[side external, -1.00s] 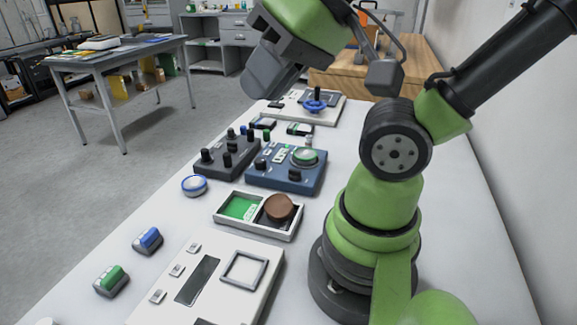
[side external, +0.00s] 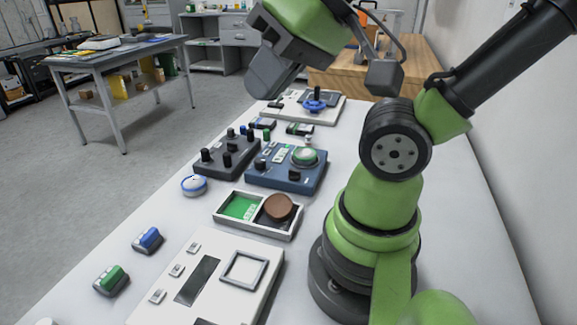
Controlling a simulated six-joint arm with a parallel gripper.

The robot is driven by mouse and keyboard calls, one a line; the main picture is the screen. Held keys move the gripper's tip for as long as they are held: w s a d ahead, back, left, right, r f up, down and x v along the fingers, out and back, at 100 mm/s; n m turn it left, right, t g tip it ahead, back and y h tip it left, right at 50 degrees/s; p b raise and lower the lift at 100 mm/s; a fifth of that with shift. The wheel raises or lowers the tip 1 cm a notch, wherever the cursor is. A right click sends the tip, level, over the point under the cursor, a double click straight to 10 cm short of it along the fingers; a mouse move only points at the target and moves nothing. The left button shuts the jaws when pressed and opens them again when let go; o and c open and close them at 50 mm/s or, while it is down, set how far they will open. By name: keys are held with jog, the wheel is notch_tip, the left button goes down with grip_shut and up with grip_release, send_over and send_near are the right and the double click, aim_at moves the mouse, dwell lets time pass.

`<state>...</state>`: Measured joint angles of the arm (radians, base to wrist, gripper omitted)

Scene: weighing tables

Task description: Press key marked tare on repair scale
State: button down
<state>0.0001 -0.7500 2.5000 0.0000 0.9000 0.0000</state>
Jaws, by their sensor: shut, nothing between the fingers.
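A white flat device (side external: 228,299) lies in the foreground, with a dark display strip, a raised square frame and small pale keys (side external: 177,270) along its left side. It looks like a scale, but no marking on it is readable, so I cannot tell which key is marked tare or whether this is the repair scale. My gripper (side external: 264,88) is at the top centre, high above the far part of the table. It is shut and empty, well apart from the white device and its keys.
A white tray (side external: 262,228) holds a green piece and a brown disc. Blue (side external: 290,180) and dark grey (side external: 222,165) knobbed boxes stand behind it. A blue-and-white round item (side external: 194,186) and small blue (side external: 148,240) and green (side external: 111,280) blocks lie left.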

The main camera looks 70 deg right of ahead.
dwell(0.8)
jog(key=n+t+h, duration=0.2)
jog(key=n+h, duration=0.3)
jog(key=n, duration=0.4)
send_over(266, 153)
notch_tip(266, 153, down, 17)
jog(key=shift+d, duration=0.15)
jog(key=shift+f, duration=4.3)
jog(key=shift+f, duration=0.2)
